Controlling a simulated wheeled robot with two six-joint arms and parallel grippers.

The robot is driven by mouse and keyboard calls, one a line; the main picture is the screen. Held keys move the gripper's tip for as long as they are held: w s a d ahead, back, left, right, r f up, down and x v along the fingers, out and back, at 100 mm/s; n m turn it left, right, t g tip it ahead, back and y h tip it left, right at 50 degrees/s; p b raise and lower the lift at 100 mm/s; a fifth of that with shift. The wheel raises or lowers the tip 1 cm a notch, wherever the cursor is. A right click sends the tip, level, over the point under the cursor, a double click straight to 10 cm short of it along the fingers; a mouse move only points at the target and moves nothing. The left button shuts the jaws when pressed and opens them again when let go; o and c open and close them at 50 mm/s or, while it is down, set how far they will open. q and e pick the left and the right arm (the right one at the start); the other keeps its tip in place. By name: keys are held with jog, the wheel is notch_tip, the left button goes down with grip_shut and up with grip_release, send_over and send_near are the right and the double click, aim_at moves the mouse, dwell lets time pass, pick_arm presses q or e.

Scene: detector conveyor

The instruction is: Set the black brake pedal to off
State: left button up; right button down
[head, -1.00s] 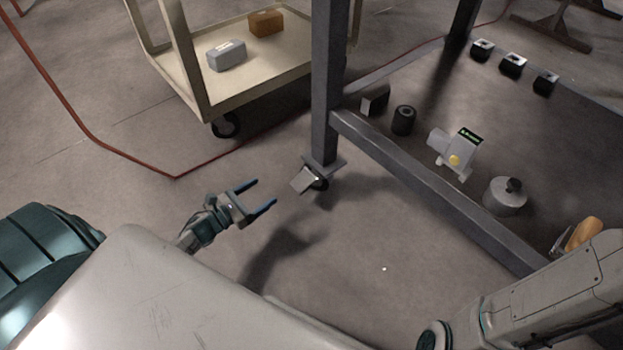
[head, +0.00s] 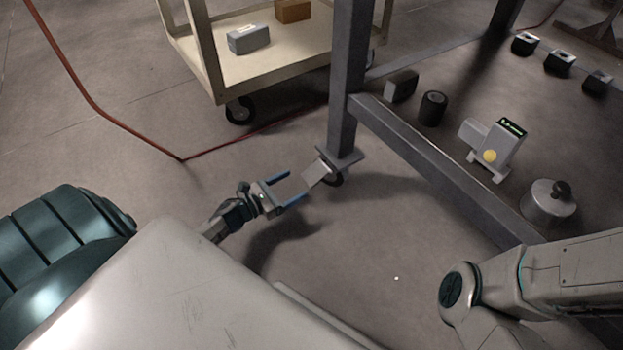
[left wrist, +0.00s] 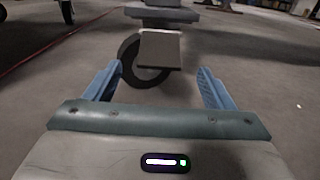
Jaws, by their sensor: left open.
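The brake pedal (head: 316,174) shows as a flat grey plate, not clearly black, sticking out from the caster (head: 334,181) under the dark frame's near leg. In the left wrist view the pedal (left wrist: 160,50) is ahead, in front of the black wheel (left wrist: 140,72), and looks tilted. My left gripper (head: 296,186) is open and empty, its blue fingers pointing at the pedal. The wrist view shows the fingers (left wrist: 160,72) apart to either side of pedal and wheel. I cannot tell whether they touch it. My right gripper is out of view; only its arm shows.
The dark frame's leg (head: 350,80) rises above the caster. Its lower shelf (head: 545,130) holds a grey device (head: 490,147), a round weight (head: 548,202) and dark blocks. A cream cart (head: 290,62) stands behind. A red cable (head: 130,137) crosses the floor. Floor in front is clear.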

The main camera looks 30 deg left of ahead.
aim_at(311, 176)
pick_arm(q)
jog(key=b+x, duration=0.2)
jog(key=x, duration=0.5)
jog(key=shift+w+d, duration=0.1)
jog(key=shift+w, duration=0.15)
